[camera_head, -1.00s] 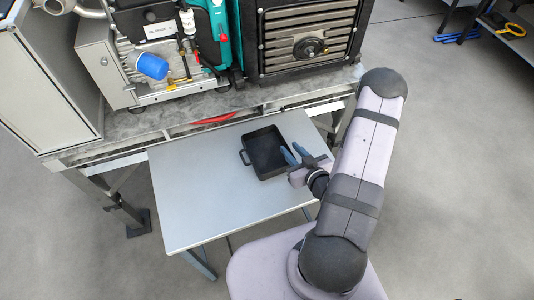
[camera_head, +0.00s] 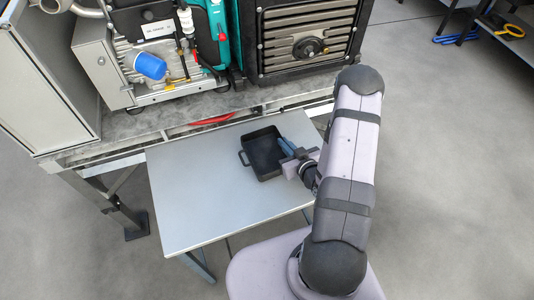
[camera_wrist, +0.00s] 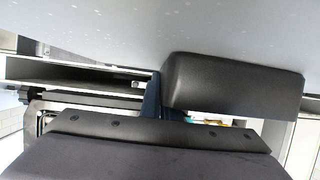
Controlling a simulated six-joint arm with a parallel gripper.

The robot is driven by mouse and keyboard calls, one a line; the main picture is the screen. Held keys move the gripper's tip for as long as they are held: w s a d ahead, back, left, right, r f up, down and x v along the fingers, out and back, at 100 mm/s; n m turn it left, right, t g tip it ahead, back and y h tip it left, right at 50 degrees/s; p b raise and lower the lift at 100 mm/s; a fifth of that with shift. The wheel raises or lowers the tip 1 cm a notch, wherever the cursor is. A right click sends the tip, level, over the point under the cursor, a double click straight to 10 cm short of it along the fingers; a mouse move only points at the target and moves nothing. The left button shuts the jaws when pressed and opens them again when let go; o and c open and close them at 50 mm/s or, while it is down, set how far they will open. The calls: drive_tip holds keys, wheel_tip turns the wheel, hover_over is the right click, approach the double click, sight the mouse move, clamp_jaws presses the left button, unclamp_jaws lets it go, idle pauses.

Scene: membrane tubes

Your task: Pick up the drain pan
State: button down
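The drain pan (camera_head: 262,160) is a black, square, shallow tray with a loop handle on its left side. The gap between the fingers is not clear, and contact with the wall cannot be told.
The grey table (camera_head: 200,205) is otherwise bare, with free room left of and in front of the pan. A metal bench (camera_head: 140,123) carrying a machine with a blue filter (camera_head: 150,66) stands behind, its edge close to the pan's far side.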

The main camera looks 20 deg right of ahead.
drive_tip(key=shift+r, duration=0.15)
drive_tip(key=shift+r, duration=4.9)
